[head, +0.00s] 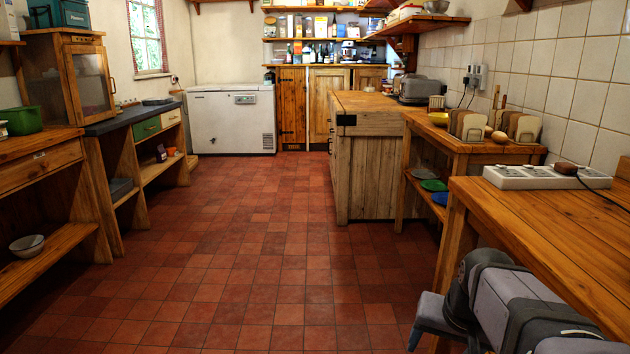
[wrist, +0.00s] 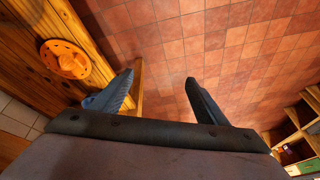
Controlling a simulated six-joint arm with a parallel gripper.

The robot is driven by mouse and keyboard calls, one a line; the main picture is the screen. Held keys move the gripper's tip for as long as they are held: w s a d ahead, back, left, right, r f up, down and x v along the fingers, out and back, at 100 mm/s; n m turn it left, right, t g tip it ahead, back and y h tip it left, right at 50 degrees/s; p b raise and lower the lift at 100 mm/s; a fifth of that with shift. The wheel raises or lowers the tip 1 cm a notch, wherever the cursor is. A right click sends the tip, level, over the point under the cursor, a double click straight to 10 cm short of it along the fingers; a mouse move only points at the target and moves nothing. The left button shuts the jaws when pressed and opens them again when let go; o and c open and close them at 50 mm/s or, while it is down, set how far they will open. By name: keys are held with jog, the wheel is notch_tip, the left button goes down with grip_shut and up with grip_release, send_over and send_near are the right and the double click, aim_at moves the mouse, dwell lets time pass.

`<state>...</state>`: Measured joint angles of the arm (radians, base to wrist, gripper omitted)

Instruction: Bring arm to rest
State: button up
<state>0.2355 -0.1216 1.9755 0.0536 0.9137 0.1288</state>
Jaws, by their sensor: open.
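My gripper (wrist: 160,92) shows in the wrist view with its two dark fingers spread wide apart. It is open, with nothing between the fingers but a wooden edge and red floor tiles beyond. In the head view, part of my arm (head: 510,305) shows at the lower right, beside the front edge of the wooden counter.
A wooden counter (head: 540,225) runs along the right, bearing a white power strip (head: 545,177). An orange round object (wrist: 66,60) lies on wood in the wrist view. Shelving (head: 40,255) stands on the left. The tiled floor (head: 240,250) between is clear.

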jog(key=s+a+f+n+g+p, duration=0.15)
jog(key=s+a+f, duration=0.25)
jog(key=s+f, duration=0.4)
jog(key=s+a+f+n+g+b, duration=0.1)
jog(key=s+a+f+n+g, duration=0.25)
jog(key=s+f, duration=0.5)
notch_tip(320, 180, up, 38)
jog(key=p, duration=3.8)
jog(key=shift+a+r+m+t+y, duration=0.25)
jog(key=shift+a+m+t+y, duration=0.05)
